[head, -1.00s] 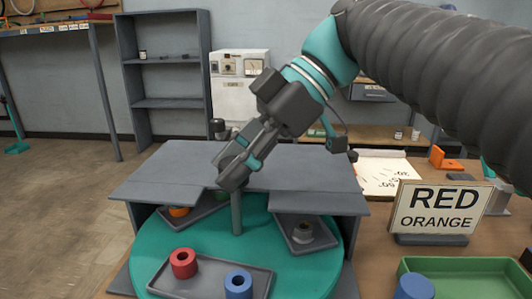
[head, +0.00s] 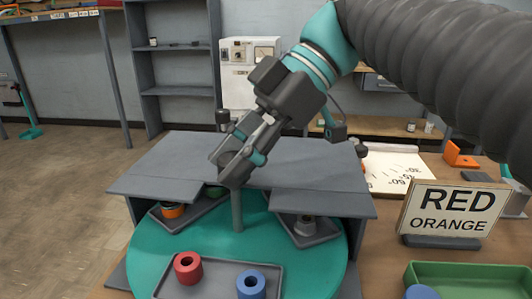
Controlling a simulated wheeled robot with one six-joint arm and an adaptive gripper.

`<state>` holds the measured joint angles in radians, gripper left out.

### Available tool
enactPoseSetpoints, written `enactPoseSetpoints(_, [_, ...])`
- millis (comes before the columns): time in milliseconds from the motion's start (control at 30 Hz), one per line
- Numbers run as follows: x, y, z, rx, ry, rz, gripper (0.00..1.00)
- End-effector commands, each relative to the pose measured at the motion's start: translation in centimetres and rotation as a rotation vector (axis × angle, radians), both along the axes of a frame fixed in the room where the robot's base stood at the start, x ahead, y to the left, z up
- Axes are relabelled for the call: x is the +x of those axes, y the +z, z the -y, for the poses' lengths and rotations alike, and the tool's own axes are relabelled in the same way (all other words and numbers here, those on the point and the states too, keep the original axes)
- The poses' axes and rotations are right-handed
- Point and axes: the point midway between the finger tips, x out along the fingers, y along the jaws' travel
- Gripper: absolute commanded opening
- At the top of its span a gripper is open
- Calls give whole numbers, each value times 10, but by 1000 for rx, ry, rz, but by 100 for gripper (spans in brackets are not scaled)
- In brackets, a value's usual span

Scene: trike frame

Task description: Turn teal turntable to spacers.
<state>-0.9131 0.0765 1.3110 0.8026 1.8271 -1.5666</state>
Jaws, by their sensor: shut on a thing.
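The teal turntable (head: 150,255) is a round disc partly under a grey cover. My gripper (head: 230,178) is shut on the top of a grey upright post (head: 237,212) at the cover's front opening. The front tray (head: 218,283) holds a red ring-shaped piece (head: 188,268) and a blue one (head: 250,285), both with holes. The right tray (head: 318,236) holds a grey metal piece (head: 305,226). I cannot tell which pieces are the spacers.
The grey cover (head: 320,204) hides the turntable's back. A sign reading RED ORANGE (head: 450,213) stands at the right. Beside it is a green tray (head: 470,275) with a blue piece (head: 422,292) at its left end. A paper with angle marks (head: 395,172) lies behind.

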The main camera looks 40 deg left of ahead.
Motion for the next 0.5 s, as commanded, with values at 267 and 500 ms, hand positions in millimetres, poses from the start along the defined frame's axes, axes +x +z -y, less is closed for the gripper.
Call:
enactPoseSetpoints(267, [1, -1, 0, -3, -1, 0, 66])
enactPoseSetpoints(500, [1, 0, 0, -2, -3, 0, 66])
